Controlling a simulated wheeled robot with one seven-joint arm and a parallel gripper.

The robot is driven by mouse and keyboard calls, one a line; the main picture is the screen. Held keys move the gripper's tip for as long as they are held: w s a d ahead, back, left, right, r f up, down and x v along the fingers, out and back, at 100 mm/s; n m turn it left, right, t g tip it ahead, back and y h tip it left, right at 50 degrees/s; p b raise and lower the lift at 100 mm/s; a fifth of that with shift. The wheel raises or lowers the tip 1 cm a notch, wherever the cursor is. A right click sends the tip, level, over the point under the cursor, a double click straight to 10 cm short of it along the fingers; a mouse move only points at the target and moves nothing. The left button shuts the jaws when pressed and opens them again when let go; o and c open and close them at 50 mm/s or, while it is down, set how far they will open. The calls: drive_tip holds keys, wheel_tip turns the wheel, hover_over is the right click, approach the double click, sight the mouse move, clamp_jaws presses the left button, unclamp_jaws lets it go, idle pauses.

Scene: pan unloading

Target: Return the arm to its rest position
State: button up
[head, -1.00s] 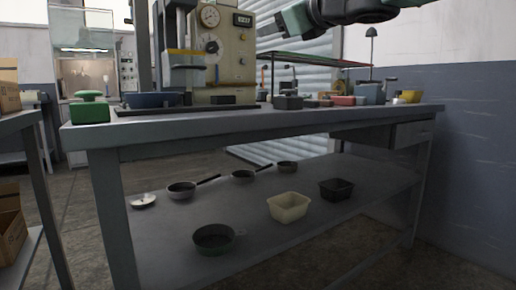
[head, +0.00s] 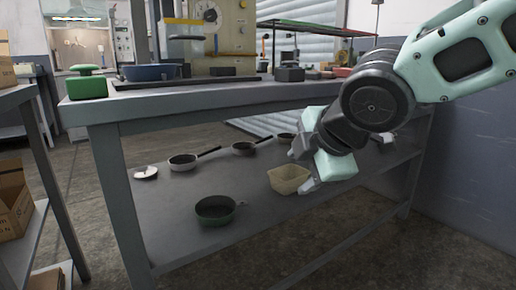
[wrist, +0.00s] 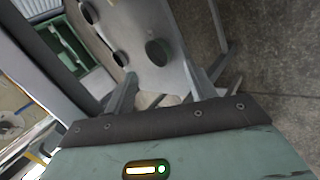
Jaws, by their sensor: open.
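My gripper (head: 303,170) hangs in front of the workbench (head: 210,100) on the right side of the head view. It is tilted, with its jaws towards the lower left, and it is empty. My arm reaches in from the upper right and bends down to it. In the wrist view the two fingers of my gripper (wrist: 163,88) stand apart with nothing held between them. The cream tub (head: 288,180) on the lower shelf shows just left of the gripper in the head view. I cannot tell the gap between them. The arm hides part of the shelf and bench top.
A rack with cardboard boxes (head: 14,200) stands at left.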

drive_tip(key=s+d+f+m+g+h, duration=0.1)
drive_tip(key=s+d+f+m+g, duration=0.15)
drive_tip(key=s+f+m, duration=0.4)
drive_tip(key=s+d+f+m+g+h+p, duration=0.1)
drive_tip(key=s+d+f+m+g, duration=0.15)
drive_tip(key=s, duration=0.65)
drive_tip(key=s+d+f+m+g+h, duration=0.1)
drive_tip(key=s+d+f+m+g, duration=0.15)
drive_tip(key=s+f+m, duration=0.35)
wheel_tip(320, 180, up, 40)
drive_tip(key=a+n+p, duration=0.1)
drive_tip(key=p, duration=3.7)
drive_tip(key=shift+s+f, duration=0.2)
drive_tip(key=shift+s, duration=0.15)
drive_tip(key=shift+a, duration=0.1)
